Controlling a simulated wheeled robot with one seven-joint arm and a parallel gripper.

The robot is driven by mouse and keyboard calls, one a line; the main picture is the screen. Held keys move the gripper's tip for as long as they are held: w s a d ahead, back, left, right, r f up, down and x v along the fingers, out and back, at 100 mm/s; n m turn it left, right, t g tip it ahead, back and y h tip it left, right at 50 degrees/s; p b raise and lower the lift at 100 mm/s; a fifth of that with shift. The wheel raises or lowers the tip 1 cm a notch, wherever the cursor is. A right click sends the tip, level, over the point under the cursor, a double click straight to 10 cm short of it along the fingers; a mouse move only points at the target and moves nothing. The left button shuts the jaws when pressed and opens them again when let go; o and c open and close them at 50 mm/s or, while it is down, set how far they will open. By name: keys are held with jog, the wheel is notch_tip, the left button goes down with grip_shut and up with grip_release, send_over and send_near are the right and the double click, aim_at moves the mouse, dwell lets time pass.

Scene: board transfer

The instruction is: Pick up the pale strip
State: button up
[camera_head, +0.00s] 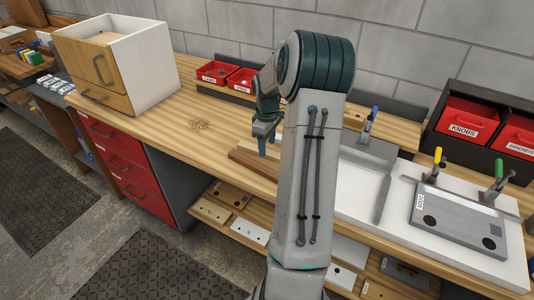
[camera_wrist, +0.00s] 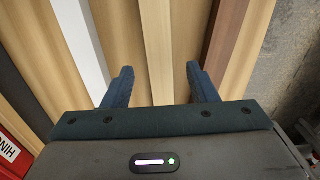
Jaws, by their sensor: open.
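In the wrist view, a pale wooden strip (camera_wrist: 156,45) runs up the picture between my two fingertips. A darker brown board (camera_wrist: 242,45) lies to its right, partly behind the right finger. In the head view, my gripper (camera_head: 263,142) points down over the bench beside the brown board (camera_head: 252,164). The pale strip (camera_head: 268,152) shows there only in part, next to the fingers and partly hidden by my arm. My gripper (camera_wrist: 160,78) is open with nothing held. I cannot tell how high the fingertips are above the strip.
A white band (camera_wrist: 82,42) lies left of the strip. Red bins (camera_head: 216,72) stand at the back of the bench. A clamped metal plate (camera_head: 460,220) lies at the right.

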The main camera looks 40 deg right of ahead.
aim_at(267, 154)
jog(key=shift+f, duration=1.35)
jog(key=c, duration=1.1)
jog(key=shift+r, duration=0.15)
